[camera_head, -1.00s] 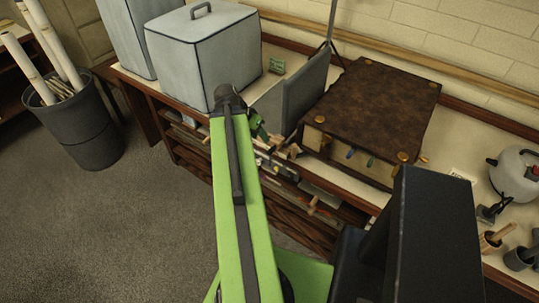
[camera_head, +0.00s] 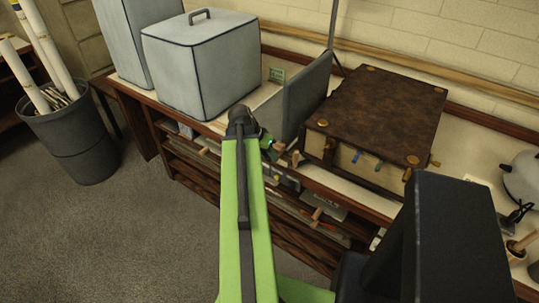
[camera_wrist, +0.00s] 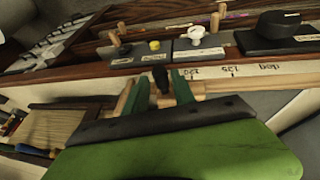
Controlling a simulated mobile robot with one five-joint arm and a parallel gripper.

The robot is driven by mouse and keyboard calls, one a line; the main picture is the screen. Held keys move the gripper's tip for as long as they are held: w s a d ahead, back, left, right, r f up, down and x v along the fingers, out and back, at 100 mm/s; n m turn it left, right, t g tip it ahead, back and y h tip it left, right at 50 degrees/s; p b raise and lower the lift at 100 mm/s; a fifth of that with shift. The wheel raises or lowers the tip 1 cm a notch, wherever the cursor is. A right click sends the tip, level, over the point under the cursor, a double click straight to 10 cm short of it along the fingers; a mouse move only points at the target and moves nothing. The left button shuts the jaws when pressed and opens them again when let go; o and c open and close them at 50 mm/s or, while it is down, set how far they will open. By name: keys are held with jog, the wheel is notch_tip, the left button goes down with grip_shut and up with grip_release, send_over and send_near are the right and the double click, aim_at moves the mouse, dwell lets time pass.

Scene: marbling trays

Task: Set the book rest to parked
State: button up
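The book rest is not labelled legibly. A grey upright panel (camera_head: 306,98) on the bench may be it, standing tilted between the pale box and the large brown book. A black knob (camera_wrist: 160,79) stands by that strip, between the green fingers of my gripper (camera_wrist: 160,88). The fingers look apart, with gaps beside the knob; whether they touch it is unclear. In the head view my arm hides part of the gripper (camera_head: 268,148), near the bench's front edge.
A pale grey lidded box (camera_head: 200,65) stands left of the panel. A brown book with brass corners (camera_head: 378,110) lies to the right. Shelves (camera_head: 225,175) lie below the bench top. A dark bin with rolls (camera_head: 70,140) stands on open floor at left.

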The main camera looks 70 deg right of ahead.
grip_shut()
dwell(1.0)
